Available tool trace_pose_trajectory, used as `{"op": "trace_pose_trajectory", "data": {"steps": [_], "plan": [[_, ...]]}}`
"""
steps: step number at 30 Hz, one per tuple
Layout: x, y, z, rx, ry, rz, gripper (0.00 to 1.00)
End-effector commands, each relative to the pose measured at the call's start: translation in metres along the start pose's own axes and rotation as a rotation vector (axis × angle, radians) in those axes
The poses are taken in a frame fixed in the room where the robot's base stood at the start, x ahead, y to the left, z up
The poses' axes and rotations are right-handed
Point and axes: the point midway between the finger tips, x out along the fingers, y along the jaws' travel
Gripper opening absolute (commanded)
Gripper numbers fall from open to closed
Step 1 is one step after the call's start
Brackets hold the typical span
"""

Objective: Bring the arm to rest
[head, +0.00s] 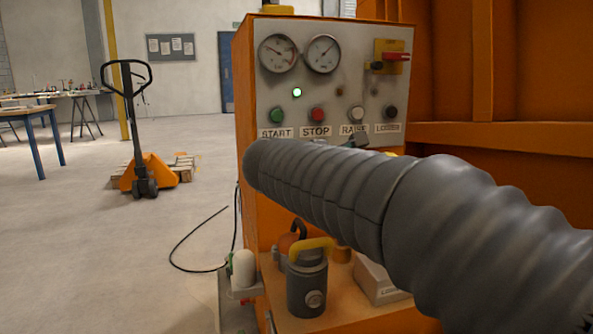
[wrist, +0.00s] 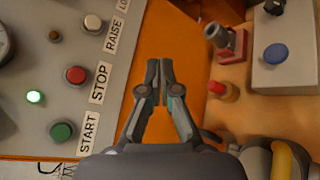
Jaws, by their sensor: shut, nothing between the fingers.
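My gripper (wrist: 159,72) is shut and empty in the wrist view, its two fingertips together. It is in front of the orange machine, beside the grey control panel (wrist: 60,45) with its START, STOP and RAISE labels. In the head view my ribbed grey arm crosses from the lower right to the panel's lower edge and hides most of the gripper. The control panel (head: 340,95) carries two gauges, a lit green lamp (head: 297,92), and green, red, white and black buttons. A red-handled switch (head: 396,57) is at its upper right.
Below the panel, an orange shelf holds a dark cylinder with a yellow handle (head: 307,283) and a grey box (head: 378,283). In the wrist view a box with a blue button (wrist: 276,54) is at the upper right.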

Motion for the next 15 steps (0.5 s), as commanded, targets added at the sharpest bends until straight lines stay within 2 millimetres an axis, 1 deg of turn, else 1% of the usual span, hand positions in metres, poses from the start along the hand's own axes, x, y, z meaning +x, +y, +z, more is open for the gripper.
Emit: {"op": "trace_pose_trajectory", "data": {"steps": [1, 2, 3, 5, 6, 8, 9, 11, 12, 14, 15], "plan": [[0.003, -0.03, 0.018, 0.08, 0.02, -0.076, 0.0], [0.003, -0.049, 0.025, 0.132, 0.034, -0.123, 0.0], [0.002, -0.073, 0.033, 0.202, 0.054, -0.185, 0.0], [-0.003, -0.109, 0.044, 0.311, 0.077, -0.278, 0.0], [-0.007, -0.133, 0.049, 0.385, 0.09, -0.338, 0.0], [-0.016, -0.167, 0.055, 0.503, 0.105, -0.428, 0.0], [-0.024, -0.189, 0.058, 0.582, 0.114, -0.487, 0.0], [-0.037, -0.221, 0.061, 0.706, 0.121, -0.573, 0.0], [-0.046, -0.24, 0.061, 0.79, 0.125, -0.63, 0.0], [-0.061, -0.269, 0.06, 0.918, 0.127, -0.712, 0.0], [-0.072, -0.286, 0.059, 1.005, 0.126, -0.765, 0.0]]}}
